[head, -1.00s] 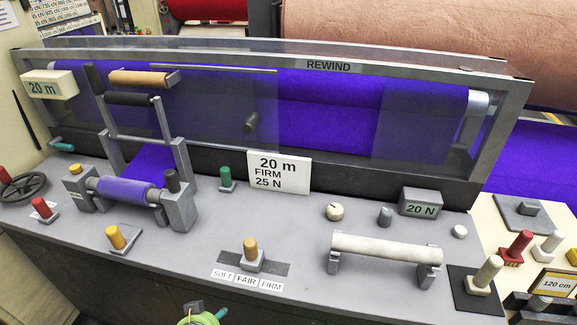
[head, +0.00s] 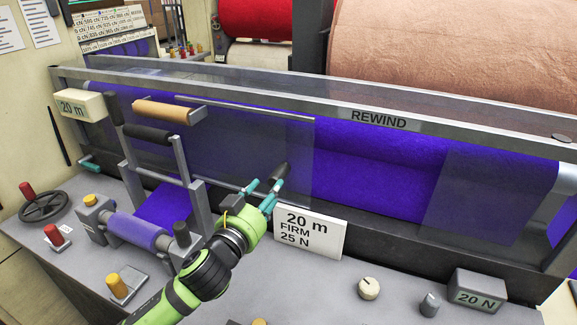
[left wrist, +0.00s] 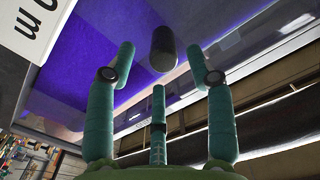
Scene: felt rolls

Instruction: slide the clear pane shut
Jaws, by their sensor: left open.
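The clear pane (head: 232,140) covers the left part of the rewind frame, with purple felt behind it. Its dark knob (head: 278,172) sticks out near the pane's lower right. My left gripper (head: 264,189) is open at the knob. In the left wrist view the knob (left wrist: 163,48) shows between the two outer teal fingers, near their tips, with no finger seen closed on it. Right of the pane a stretch of felt (head: 375,175) looks brighter and uncovered; a second sheet-like area (head: 475,195) shows farther right. My right gripper is not in view.
A white sign (head: 310,233) reading 20 m FIRM 25 N stands just below and right of the gripper. A bracket with rollers (head: 150,133) rises to the left. A 20 N box (head: 476,293) and a knob dial (head: 369,288) sit on the bench at right.

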